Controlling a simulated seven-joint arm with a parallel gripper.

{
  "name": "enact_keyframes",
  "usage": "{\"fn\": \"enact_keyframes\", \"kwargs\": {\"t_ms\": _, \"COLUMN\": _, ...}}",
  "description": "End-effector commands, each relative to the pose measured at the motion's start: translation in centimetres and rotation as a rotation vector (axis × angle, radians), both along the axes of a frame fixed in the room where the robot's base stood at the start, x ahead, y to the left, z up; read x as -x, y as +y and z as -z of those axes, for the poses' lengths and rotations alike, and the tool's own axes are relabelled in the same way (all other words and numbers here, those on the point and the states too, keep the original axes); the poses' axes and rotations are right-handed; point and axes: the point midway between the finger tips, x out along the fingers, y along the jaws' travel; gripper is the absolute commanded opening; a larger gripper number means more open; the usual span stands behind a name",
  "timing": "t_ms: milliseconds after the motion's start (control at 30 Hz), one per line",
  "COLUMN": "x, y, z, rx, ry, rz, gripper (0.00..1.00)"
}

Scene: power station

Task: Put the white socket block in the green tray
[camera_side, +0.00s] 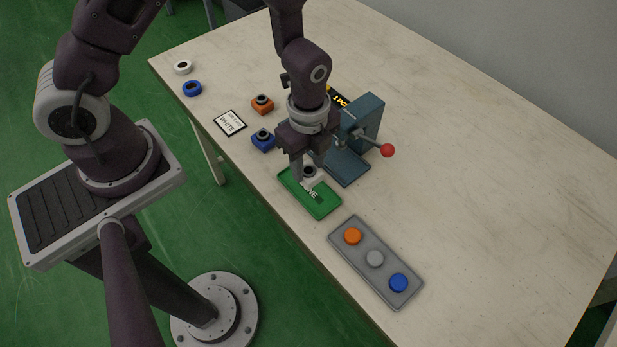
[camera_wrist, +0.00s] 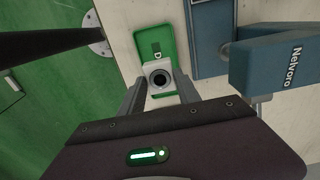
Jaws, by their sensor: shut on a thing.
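The white socket block (camera_side: 313,180) is between the fingers of my gripper (camera_side: 309,176), over the upper part of the green tray (camera_side: 322,206). In the wrist view the block (camera_wrist: 147,69) shows its dark round socket facing up, with a finger on each side. The green tray (camera_wrist: 143,42) lies under and beyond it there. My gripper (camera_wrist: 160,92) is shut on the block. I cannot tell whether the block touches the tray floor. Part of the tray is hidden by the block and fingers.
A blue press (camera_side: 352,150) with a red-knobbed lever (camera_side: 387,150) stands close right of my gripper. Blue (camera_side: 263,140) and orange (camera_side: 262,104) socket blocks, a "WHITE" card (camera_side: 230,122) and two rings (camera_side: 192,88) lie behind left. A grey button panel (camera_side: 376,262) lies in front.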

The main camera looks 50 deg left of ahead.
Motion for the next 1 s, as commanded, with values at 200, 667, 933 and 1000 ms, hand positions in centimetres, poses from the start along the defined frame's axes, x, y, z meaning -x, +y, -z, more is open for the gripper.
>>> {"fn": "enact_keyframes", "kwargs": {"t_ms": 200, "x": 0.1, "y": 0.0, "z": 4.1, "rx": 0.000, "ry": 0.003, "rz": 0.000, "gripper": 0.00}}
{"fn": "enact_keyframes", "kwargs": {"t_ms": 667, "x": 0.0, "y": 0.0, "z": 4.7, "rx": 0.000, "ry": 0.000, "rz": 0.001, "gripper": 0.53}}
{"fn": "enact_keyframes", "kwargs": {"t_ms": 933, "x": 0.0, "y": 0.0, "z": 4.7, "rx": 0.000, "ry": -0.001, "rz": 0.000, "gripper": 0.61}}
{"fn": "enact_keyframes", "kwargs": {"t_ms": 1000, "x": 0.0, "y": 0.0, "z": 4.7, "rx": 0.001, "ry": -0.001, "rz": 0.000, "gripper": 0.61}}
